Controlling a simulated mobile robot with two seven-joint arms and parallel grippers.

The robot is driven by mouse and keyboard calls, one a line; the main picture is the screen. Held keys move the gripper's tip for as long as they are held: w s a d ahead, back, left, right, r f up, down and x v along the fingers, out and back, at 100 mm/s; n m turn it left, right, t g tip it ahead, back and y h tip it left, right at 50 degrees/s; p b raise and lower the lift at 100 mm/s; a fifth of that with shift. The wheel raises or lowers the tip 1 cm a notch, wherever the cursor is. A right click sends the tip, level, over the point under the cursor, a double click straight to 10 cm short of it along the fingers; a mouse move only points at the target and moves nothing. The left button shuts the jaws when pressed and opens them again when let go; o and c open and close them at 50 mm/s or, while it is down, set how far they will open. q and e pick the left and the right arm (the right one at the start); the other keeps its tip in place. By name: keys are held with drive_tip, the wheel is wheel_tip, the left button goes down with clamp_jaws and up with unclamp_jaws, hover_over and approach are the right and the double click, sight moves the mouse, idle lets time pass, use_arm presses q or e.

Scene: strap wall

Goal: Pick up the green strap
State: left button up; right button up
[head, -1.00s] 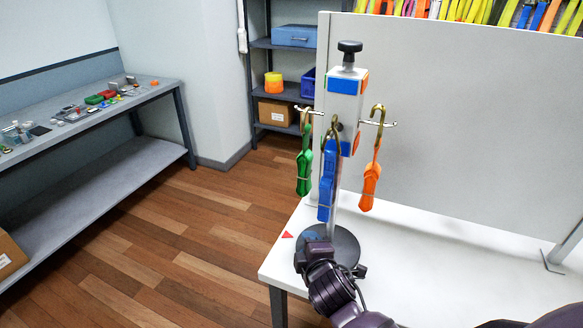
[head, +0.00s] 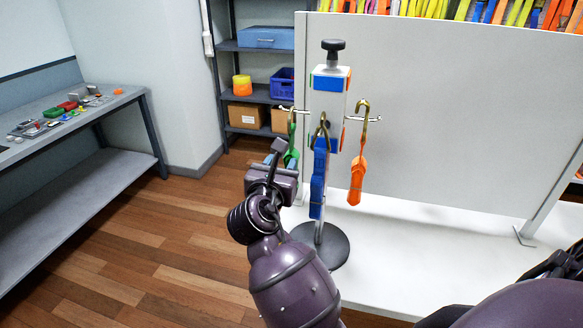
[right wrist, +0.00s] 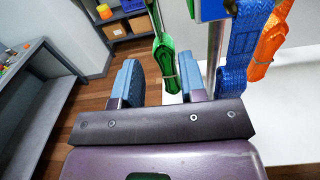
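The green strap (head: 291,150) hangs by its hook from the left peg of the stand, its lower part hidden behind my right gripper (head: 277,154) in the head view. In the right wrist view, the green strap (right wrist: 166,64) shows as a folded bundle in the gap between the two blue fingers, beyond or level with their tips. The right gripper is open, with a finger on each side of the strap; I see no contact. My left gripper is not in view.
A blue strap (head: 318,180) hangs at the stand's front and an orange strap (head: 357,178) on its right peg. The stand's round base (head: 330,246) rests on a white table (head: 420,260) before a grey panel (head: 430,110). A workbench (head: 90,130) stands left.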

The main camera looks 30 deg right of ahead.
sight(290, 140)
drive_tip(key=shift+h, duration=0.3)
drive_tip(key=x, duration=0.6)
drive_tip(key=r+p+x, duration=0.1)
drive_tip(key=x, duration=0.3)
drive_tip(key=shift+w+a, duration=0.2)
drive_tip(key=shift+w+d, duration=0.25)
drive_tip(key=shift+d, duration=0.1)
drive_tip(key=shift+c, duration=0.4)
clamp_jaws()
